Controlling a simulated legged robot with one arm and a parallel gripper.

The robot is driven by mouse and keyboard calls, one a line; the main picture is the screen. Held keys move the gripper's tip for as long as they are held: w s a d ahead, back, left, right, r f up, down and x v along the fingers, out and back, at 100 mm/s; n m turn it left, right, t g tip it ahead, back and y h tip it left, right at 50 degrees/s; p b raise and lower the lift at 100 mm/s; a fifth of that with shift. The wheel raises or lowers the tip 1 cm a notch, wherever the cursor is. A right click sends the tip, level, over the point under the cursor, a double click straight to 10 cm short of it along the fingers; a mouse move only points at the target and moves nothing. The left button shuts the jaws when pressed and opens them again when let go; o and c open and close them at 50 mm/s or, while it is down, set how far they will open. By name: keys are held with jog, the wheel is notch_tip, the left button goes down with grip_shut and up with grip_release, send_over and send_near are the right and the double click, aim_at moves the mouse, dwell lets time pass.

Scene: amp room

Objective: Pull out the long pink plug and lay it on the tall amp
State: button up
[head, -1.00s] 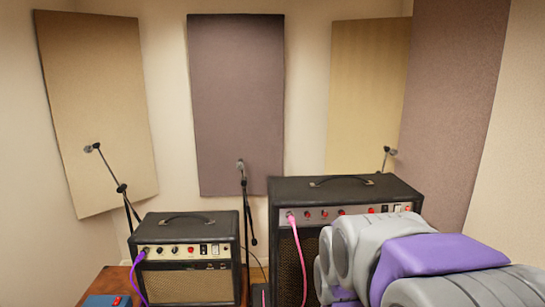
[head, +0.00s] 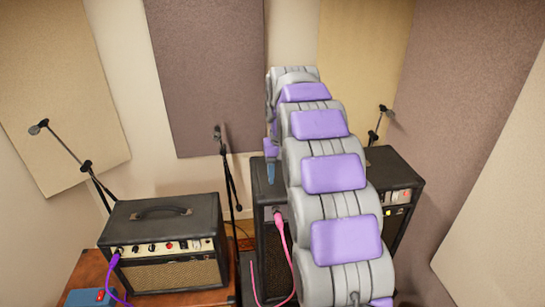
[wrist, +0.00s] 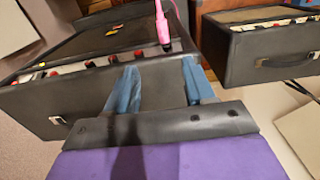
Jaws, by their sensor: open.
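The long pink plug (head: 278,213) sits at the left end of the tall amp's front panel, its pink cable hanging down the front. In the wrist view the pink plug (wrist: 163,27) stands out from the panel beyond my fingers. The tall amp (head: 396,165) is black with a lit panel at right; my arm hides much of its top and front. It fills the left of the wrist view (wrist: 55,105). My gripper (wrist: 158,66) is open with blue fingers apart and empty, over the amp's top edge near the plug. In the head view my gripper (head: 270,172) is partly hidden.
A smaller amp (head: 165,225) with a purple plug (head: 115,258) stands on a wooden table at left. A blue box (head: 90,298) lies in front of it. Microphone stands (head: 228,170) rise behind the amps. Padded panels line the walls.

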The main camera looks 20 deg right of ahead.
notch_tip(320, 180, down, 3)
jog(key=a, duration=0.2)
send_over(279, 219)
jog(key=f, duration=0.9)
jog(key=shift+d+f, duration=0.4)
jog(key=f, duration=0.3)
jog(key=shift+a+f, duration=0.1)
jog(key=shift+a, duration=0.3)
jog(key=shift+a+f, duration=0.2)
jog(key=shift+f, duration=0.4)
jog(key=shift+d, duration=0.45)
jog(key=shift+c, duration=0.8)
jog(key=shift+a, duration=0.25)
jog(key=c, duration=0.6)
grip_shut()
jog(key=shift+o, duration=0.6)
grip_release()
grip_shut()
